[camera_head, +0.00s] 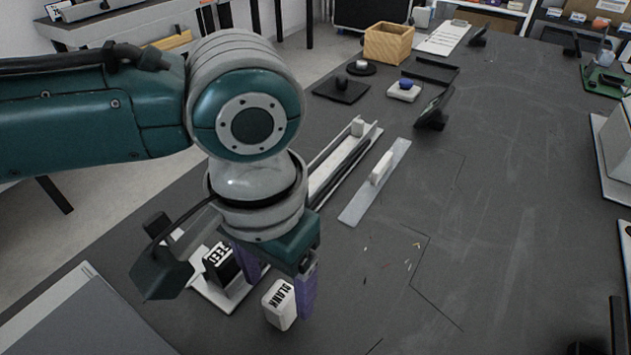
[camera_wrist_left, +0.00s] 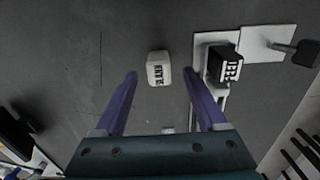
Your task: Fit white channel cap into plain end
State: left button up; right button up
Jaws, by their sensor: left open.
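A white block lettered BLANK (camera_head: 279,305), which looks like the white cap, rests on the dark table. It also shows in the left wrist view (camera_wrist_left: 158,68). My left gripper (camera_head: 277,299) is open, with its purple fingers apart and the block between or just beyond the tips in the left wrist view (camera_wrist_left: 160,74). A black-and-white lettered block (camera_head: 219,262) stands on a white plate (camera_head: 222,298) just left of the fingers. A long white channel with a dark strip (camera_head: 330,172) lies beyond the gripper; my arm hides its near part. My right gripper is not seen.
A flat grey plate with a white handle (camera_head: 351,212) lies right of the channel. A wooden box (camera_head: 388,43), black trays and small knobs stand farther back. The table's middle and right are mostly clear, with small scraps (camera_head: 416,245).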

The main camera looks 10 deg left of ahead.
pick_arm(q)
notch_tip(320, 180, down, 3)
jog(key=shift+r, duration=0.1)
grip_shut()
dwell(0.6)
